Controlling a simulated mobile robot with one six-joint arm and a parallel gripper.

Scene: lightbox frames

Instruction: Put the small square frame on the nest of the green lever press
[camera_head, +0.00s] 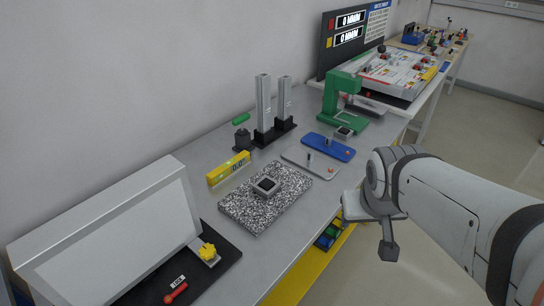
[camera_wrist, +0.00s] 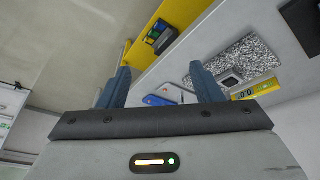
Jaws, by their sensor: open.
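A small square grey frame with a dark centre (camera_head: 266,187) lies on the speckled granite plate (camera_head: 240,212); it also shows in the wrist view (camera_wrist: 231,79). The green lever press (camera_head: 335,101) stands farther back on the bench. A small grey square piece with a dark middle (camera_head: 343,132), apparently its nest, sits at its front foot. My gripper (camera_wrist: 161,86) is open and empty, its two blue-grey fingers apart. In the head view my arm reaches in from the right, with its end beyond the bench's front edge, away from the frame and the press.
Between granite plate and press lie a grey tray with pegs (camera_head: 311,163) and a blue tray (camera_head: 328,147). Two grey columns on a black base (camera_head: 264,110) and a yellow gauge block (camera_head: 229,169) stand behind. A white lightbox (camera_head: 110,240) fills the near left.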

